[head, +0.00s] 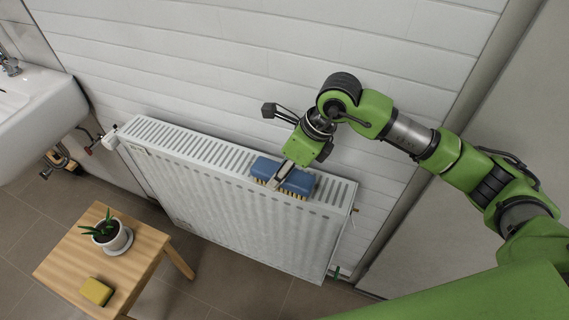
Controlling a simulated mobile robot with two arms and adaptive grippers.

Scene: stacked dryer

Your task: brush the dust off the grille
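The grille (200,146) is the slotted top of a white radiator against the wall in the head view. A blue brush (299,182) with tan bristles rests bristles down on the right part of the grille, or just above it; contact is hard to tell. My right gripper (282,175) comes down from above and is shut on the brush's middle, with one finger showing across its near side. The far finger is hidden. Dust on the slots is too small to make out. My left gripper is out of view.
A wooden stool (150,247) at lower left carries a potted plant (107,234) and a yellow sponge (96,291). A white sink (40,115) is at the far left. A valve (110,140) sits at the radiator's left end. The rest of the grille top is clear.

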